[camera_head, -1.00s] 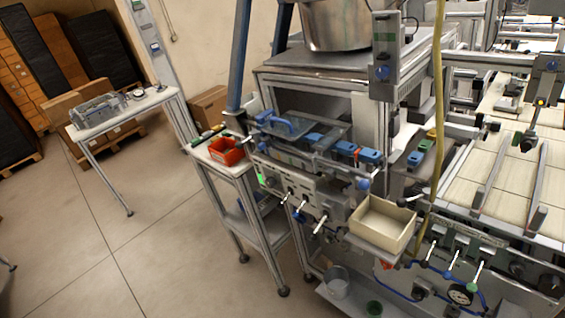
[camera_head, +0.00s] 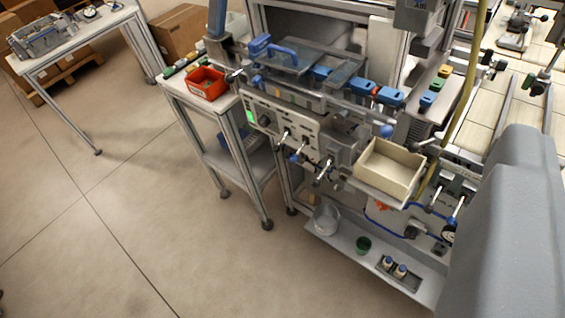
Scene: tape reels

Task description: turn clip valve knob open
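A machine front panel (camera_head: 283,119) with a green lit display (camera_head: 249,114) stands in the middle. Several small levers stick out below it, among them a pale-tipped lever (camera_head: 323,171) and a dark-based lever (camera_head: 286,135). At the right, more levers, including a white one (camera_head: 457,208), sit beside a round gauge (camera_head: 448,235) and blue tubing. I cannot tell which of these is the clip valve knob, or its position. My gripper is not in view; a large grey part of my own arm fills the lower right and hides what lies behind it.
A beige open box (camera_head: 390,170) juts out from the machine front. A low shelf (camera_head: 340,245) holds a clear bucket (camera_head: 327,220) and a green cup (camera_head: 363,244). A side table carries a red bin (camera_head: 207,83). The floor (camera_head: 120,220) at left is clear.

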